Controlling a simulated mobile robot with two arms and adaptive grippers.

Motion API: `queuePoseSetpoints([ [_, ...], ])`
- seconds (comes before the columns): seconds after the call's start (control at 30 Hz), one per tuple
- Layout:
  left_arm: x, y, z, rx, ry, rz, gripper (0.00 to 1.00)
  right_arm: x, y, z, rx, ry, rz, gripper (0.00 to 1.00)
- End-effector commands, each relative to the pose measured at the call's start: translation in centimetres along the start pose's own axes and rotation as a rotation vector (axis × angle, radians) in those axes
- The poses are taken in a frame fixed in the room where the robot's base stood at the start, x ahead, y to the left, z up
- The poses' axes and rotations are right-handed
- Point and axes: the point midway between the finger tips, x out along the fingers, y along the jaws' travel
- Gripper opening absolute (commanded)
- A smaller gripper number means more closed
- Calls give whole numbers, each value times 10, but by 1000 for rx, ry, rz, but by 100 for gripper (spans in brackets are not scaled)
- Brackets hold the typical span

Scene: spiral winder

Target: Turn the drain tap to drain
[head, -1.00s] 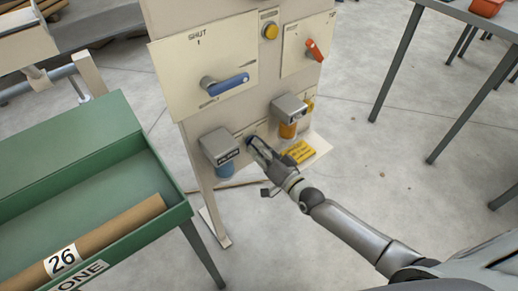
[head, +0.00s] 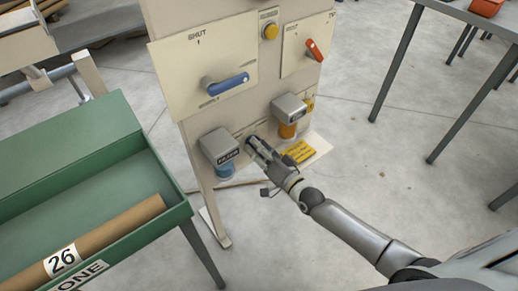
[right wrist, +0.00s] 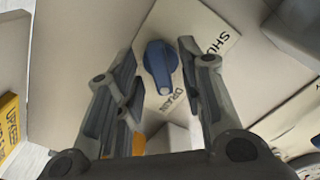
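The drain tap (right wrist: 161,66) is a small blue lever in the right wrist view, on a cream plate (right wrist: 190,62) lettered SHUT and DRAIN. Its paler end lies close to the word DRAIN. My right gripper (right wrist: 160,72) is open, with one finger on each side of the lever and gaps showing between. In the head view the right gripper (head: 253,146) is low at the panel, between two grey-topped filter units, and its fingers mostly hide the tap. My left gripper is not in view.
Beside the gripper are a filter with a blue bowl (head: 225,170) and one with an amber bowl (head: 288,129). Above are a large blue lever (head: 228,84) and a red lever (head: 314,50). A green tray (head: 95,185) stands left.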

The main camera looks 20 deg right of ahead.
Motion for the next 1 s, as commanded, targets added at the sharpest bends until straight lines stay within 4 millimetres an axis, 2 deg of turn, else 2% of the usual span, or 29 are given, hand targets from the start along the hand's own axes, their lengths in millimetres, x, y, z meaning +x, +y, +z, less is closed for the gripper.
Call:
queuePoseSetpoints([
  [0.17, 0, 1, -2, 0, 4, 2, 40, -6, 0, 0, -1, 0, 1, 36],
  [0.27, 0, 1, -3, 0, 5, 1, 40, -18, 1, 1, -1, -2, 1, 36],
  [0.7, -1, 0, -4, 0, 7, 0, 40, -99, 0, 1, -1, -3, 2, 36],
  [0.83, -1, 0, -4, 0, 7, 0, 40, -112, 0, 0, 0, 0, 1, 36],
  [1.0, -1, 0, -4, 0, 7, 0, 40, -120, 0, 0, -1, -1, 0, 36],
])
